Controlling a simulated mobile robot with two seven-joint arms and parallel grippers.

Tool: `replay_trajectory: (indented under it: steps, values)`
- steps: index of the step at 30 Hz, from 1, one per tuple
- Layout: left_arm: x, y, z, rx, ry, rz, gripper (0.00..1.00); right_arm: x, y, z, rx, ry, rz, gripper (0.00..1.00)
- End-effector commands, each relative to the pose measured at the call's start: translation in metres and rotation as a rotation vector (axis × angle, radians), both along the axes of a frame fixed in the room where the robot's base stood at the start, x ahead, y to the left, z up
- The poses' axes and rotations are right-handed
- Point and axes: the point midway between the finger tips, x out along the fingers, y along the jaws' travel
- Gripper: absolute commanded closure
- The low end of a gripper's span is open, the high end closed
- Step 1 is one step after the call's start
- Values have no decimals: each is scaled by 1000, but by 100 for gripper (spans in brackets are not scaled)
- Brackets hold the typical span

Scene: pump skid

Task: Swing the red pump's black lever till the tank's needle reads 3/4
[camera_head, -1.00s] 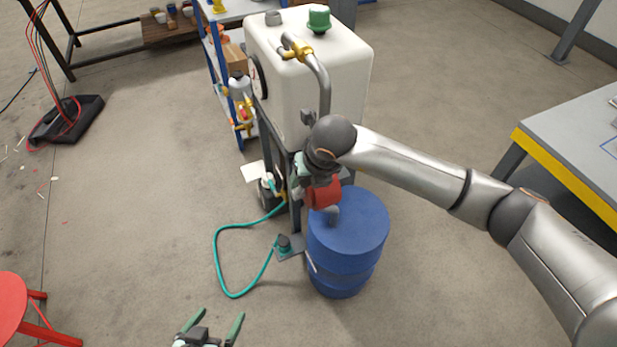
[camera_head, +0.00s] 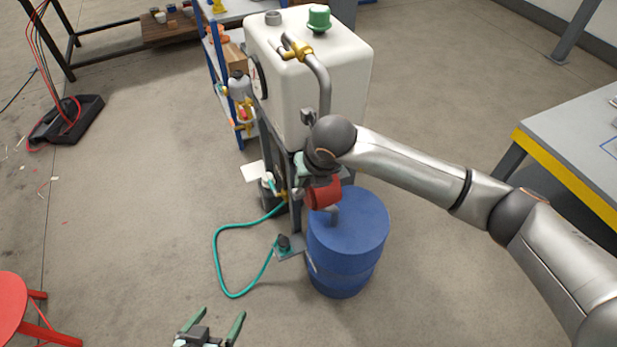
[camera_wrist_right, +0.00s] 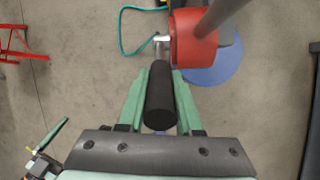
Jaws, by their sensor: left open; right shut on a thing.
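The red pump (camera_head: 323,194) sits on top of the blue drum, partly hidden behind my right wrist; it also shows in the right wrist view (camera_wrist_right: 193,40). The black lever grip (camera_wrist_right: 160,95) lies between the green fingers of my right gripper (camera_wrist_right: 160,85), which is shut on it. In the head view my right gripper (camera_head: 301,172) is mostly hidden by its own wrist. The white tank (camera_head: 325,75) stands behind the pump. Its dark round gauge (camera_head: 258,77) is seen almost edge-on, so the needle cannot be read. My left gripper (camera_head: 219,319) is open and empty, low in the head view.
The blue drum (camera_head: 345,259) stands on the floor before the tank frame. A teal hose (camera_head: 217,254) loops over the floor to its left. A red stool (camera_head: 14,305) is at far left, and a yellow-edged table (camera_head: 565,174) at right.

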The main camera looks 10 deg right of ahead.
Motion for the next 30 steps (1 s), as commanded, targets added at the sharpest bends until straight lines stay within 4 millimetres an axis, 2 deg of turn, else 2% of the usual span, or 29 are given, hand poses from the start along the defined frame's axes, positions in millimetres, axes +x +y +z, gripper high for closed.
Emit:
replay_trajectory:
  steps: [24, 30]
  values:
    - [-1, 1, -2, 1, 5, 1, 0, 1, 0, 1, 0, -1, 0, 100]
    - [-1, 1, -3, 1, 5, 1, 0, 10, 2, 4, -17, 42, -4, 100]
